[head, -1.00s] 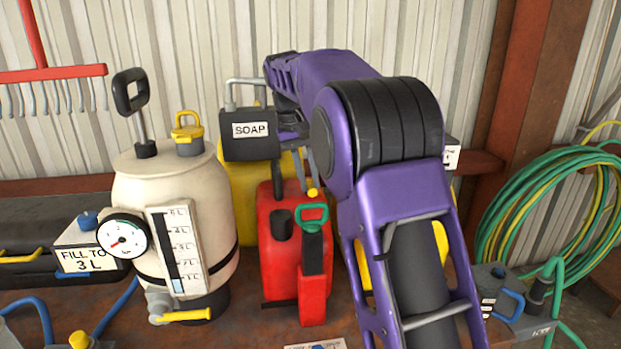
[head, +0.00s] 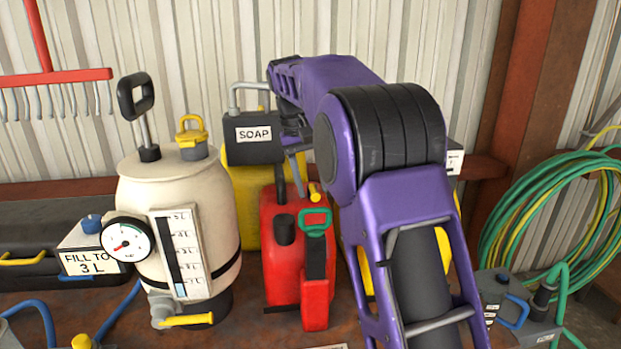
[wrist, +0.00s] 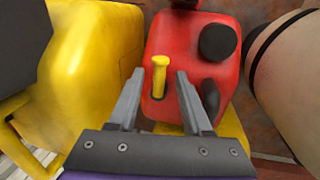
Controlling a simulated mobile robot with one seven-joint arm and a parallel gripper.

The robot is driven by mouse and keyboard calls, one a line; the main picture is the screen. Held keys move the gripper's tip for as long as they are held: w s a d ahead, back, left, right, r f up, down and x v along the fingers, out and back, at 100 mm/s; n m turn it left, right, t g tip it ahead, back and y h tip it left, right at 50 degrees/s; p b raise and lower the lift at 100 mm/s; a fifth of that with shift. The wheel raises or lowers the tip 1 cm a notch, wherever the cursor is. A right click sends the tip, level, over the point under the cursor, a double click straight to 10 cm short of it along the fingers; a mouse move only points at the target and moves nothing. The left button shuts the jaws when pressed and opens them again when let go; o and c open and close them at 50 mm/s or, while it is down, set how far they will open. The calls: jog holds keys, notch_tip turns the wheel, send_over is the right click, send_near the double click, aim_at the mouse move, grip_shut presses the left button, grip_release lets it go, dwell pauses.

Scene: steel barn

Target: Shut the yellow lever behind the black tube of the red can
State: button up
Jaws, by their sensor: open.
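The red can (head: 283,262) stands on the bench in the middle of the head view, with a black tube (head: 281,182) rising from its top. The yellow lever (head: 315,192) shows beside the tube, near the can's top. In the wrist view the lever (wrist: 160,76) sticks up from the red can (wrist: 178,50), and the black tube (wrist: 186,4) is cut off at the top edge. My gripper (wrist: 159,80) is open, with one finger on each side of the lever and a visible gap to each. In the head view my arm partly hides the gripper.
A yellow container (head: 243,205) with a black SOAP box (head: 253,137) stands close behind the can. A cream sprayer tank (head: 178,215) stands to the left. Another yellow object is mostly hidden behind my arm. A green hose (head: 520,215) hangs at the right.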

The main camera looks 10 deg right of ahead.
notch_tip(320, 180, up, 12)
jog(key=a, duration=0.2)
jog(key=shift+a+f, duration=0.15)
jog(key=shift+a, duration=0.05)
dwell(0.3)
